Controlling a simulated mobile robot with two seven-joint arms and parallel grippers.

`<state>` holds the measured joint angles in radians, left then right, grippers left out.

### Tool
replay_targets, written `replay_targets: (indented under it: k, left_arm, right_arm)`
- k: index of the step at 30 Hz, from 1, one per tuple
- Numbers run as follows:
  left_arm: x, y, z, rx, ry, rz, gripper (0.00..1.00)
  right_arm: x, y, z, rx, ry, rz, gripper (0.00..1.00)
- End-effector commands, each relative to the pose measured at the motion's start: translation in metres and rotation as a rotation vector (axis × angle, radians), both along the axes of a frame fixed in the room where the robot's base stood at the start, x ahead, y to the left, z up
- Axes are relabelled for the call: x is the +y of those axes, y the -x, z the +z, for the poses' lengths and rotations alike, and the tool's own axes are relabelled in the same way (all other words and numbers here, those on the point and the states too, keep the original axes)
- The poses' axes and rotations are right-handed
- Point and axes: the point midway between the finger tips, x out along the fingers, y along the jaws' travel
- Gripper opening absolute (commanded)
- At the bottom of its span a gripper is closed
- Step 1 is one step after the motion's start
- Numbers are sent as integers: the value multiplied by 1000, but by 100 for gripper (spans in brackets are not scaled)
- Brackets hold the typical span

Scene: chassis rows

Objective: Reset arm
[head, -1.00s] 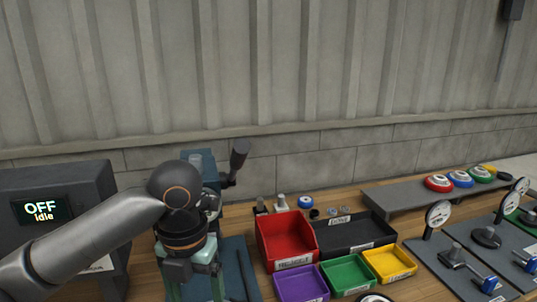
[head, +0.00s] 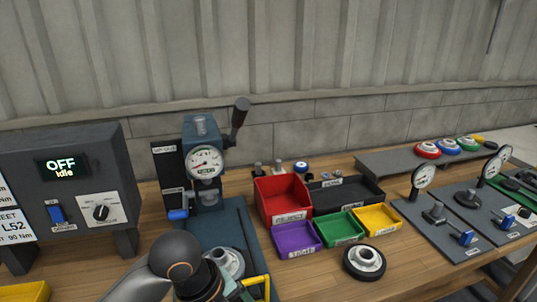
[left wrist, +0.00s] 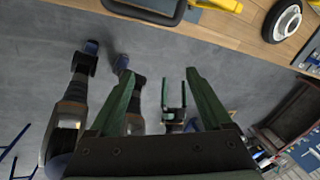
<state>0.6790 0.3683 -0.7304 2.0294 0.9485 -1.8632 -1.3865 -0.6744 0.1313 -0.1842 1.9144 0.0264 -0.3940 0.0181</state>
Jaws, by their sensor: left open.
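My right arm does not show in the head view.
The press (head: 205,135) with its dial and lever stands behind my left gripper. A grey control box (head: 103,160) reads OFF, Idle. Red (head: 283,218), purple (head: 298,251), green and yellow bins are to the right. A round metal part (head: 364,262) lies in front of them.

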Motion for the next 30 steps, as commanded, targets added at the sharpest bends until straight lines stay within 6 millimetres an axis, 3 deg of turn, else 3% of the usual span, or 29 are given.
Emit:
replay_targets:
  k: [5,11,21,28,30]
  left_arm:
    - [-5,20,-33,99,143,410,83]
    - [14,40,-65,217,258,925,83]
    - [95,96,-115,322,321,1801,83]
    - [155,144,-131,268,301,2243,83]
    - [153,136,-141,258,347,2244,83]
  right_arm:
    - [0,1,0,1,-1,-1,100]
    - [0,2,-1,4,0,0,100]
    - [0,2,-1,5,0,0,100]
    - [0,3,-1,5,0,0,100]
    - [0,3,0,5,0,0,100]
